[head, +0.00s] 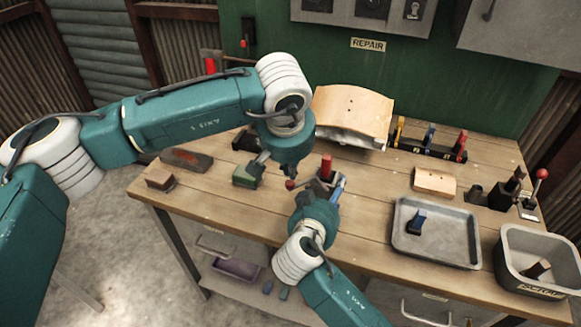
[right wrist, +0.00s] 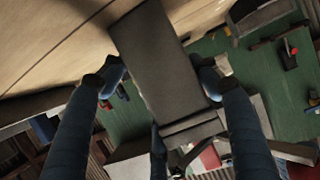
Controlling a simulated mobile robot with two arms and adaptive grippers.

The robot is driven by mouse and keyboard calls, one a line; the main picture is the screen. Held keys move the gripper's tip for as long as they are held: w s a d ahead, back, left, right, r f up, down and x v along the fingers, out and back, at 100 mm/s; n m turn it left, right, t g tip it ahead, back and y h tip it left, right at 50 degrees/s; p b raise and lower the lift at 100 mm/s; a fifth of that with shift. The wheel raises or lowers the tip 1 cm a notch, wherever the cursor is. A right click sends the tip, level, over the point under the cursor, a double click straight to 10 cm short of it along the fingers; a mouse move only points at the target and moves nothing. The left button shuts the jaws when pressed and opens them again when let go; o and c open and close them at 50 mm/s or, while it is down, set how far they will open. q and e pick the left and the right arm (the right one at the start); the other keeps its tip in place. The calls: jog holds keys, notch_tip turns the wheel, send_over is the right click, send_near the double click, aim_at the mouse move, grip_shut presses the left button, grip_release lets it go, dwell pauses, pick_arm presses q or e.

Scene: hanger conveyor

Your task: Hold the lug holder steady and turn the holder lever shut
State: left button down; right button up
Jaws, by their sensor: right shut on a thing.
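The lug holder (head: 322,187) is a dark block on the bench with an upright red piece (head: 326,166). A red ball knob (head: 290,184), apparently the holder lever's end, sticks out to its left. My right gripper (head: 334,187) reaches it from the front. In the right wrist view its blue fingers close on both sides of a dark grey block (right wrist: 165,70), apparently part of the holder. My left gripper (head: 264,160) is above and left of the holder, near a green block (head: 246,176); its jaw opening is unclear.
A curved tan pad (head: 352,110) stands behind the holder. A rack of coloured tools (head: 430,148) is at the back. To the right are a grey tray (head: 468,255), a scrap bin (head: 545,291) and another red-knobbed lever (head: 540,174). A brush-like block (head: 186,159) lies left.

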pick_arm(q)
jog(key=shift+s+d+n, duration=0.1)
jog(key=shift+s+n, duration=0.2)
jog(key=shift+n, duration=0.3)
pick_arm(e)
jog(key=shift+f, duration=0.1)
pick_arm(q)
jog(key=shift+s+d+n+y, duration=0.15)
jog(key=shift+s+n+y, duration=0.2)
jog(key=shift+n, duration=0.35)
jog(key=shift+s+d+n+y, duration=0.1)
jog(key=shift+s+n+y, duration=0.2)
jog(key=shift+n, duration=0.4)
jog(key=shift+s+d, duration=0.2)
jog(key=shift+s, duration=0.1)
jog(key=shift+s+d, duration=0.1)
jog(key=shift+d, duration=0.05)
jog(key=shift+w, duration=0.2)
notch_tip(320, 180, up, 10)
send_over(296, 185)
jog(key=shift+w+f, duration=0.2)
jog(key=shift+w, duration=0.15)
